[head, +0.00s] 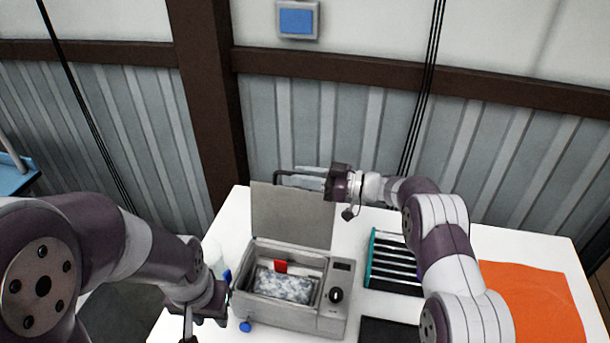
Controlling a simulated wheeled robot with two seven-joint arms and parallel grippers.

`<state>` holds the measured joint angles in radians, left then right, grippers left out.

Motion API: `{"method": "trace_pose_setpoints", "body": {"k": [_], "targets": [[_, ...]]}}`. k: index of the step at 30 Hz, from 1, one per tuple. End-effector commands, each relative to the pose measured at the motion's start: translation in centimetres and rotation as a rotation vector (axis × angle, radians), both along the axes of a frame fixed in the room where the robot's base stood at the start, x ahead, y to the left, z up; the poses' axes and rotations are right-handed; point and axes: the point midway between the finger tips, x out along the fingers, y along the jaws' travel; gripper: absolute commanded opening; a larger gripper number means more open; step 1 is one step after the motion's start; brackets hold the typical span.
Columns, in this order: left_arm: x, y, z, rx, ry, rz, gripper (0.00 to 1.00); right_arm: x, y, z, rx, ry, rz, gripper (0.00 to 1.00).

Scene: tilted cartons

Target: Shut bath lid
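The bath (327,316) is a grey box on the white table, with a black knob on its right front panel. Its grey lid (291,214) stands raised, about upright, at the back edge. A grey-white speckled mass and a red piece show inside. My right gripper (300,179) is at the top edge of the lid, reaching in from the right; its fingers extend left behind or over that edge. I cannot tell whether it touches the lid. My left gripper (188,332) is low at the left of the bath, partly cut off by the bottom edge, pointing down.
A teal-edged rack (396,262) with dark slots stands right of the bath, with a dark flat pad (388,331) in front. An orange cloth (535,303) lies at the right. A blue-capped item (245,326) is by the bath's front left. A corrugated wall stands behind.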

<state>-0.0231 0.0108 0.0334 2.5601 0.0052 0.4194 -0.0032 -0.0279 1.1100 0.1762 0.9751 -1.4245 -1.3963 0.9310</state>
Motion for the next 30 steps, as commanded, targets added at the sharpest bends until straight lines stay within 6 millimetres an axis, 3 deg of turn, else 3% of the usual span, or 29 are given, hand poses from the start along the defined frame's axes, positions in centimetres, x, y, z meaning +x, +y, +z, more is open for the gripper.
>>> {"method": "trace_pose_setpoints", "body": {"k": [1, 2, 14, 20, 30], "targets": [[0.0, 0.0, 0.0, 0.0, 0.0, 0.0, 0.35, 0.0, 0.0, 0.0, 0.0, 0.0, 0.0, 0.08], [0.0, 0.0, 0.0, 0.0, 0.0, 0.0, 0.35, 0.0, 0.0, 0.0, 0.0, 0.0, -0.001, 0.0], [0.0, 0.0, -0.2, 0.0, 0.0, 0.0, 0.35, -0.9, 0.1, 0.3, -0.009, -0.042, -0.001, 0.0], [0.0, 0.0, -0.9, 0.0, 0.0, 0.0, 0.35, -3.3, 0.6, 0.5, -0.031, -0.156, 0.0, 0.0], [0.0, 0.0, -4.0, 0.0, 0.0, 0.0, 0.35, -8.5, 1.7, 0.0, -0.079, -0.404, 0.0, 0.0]]}}
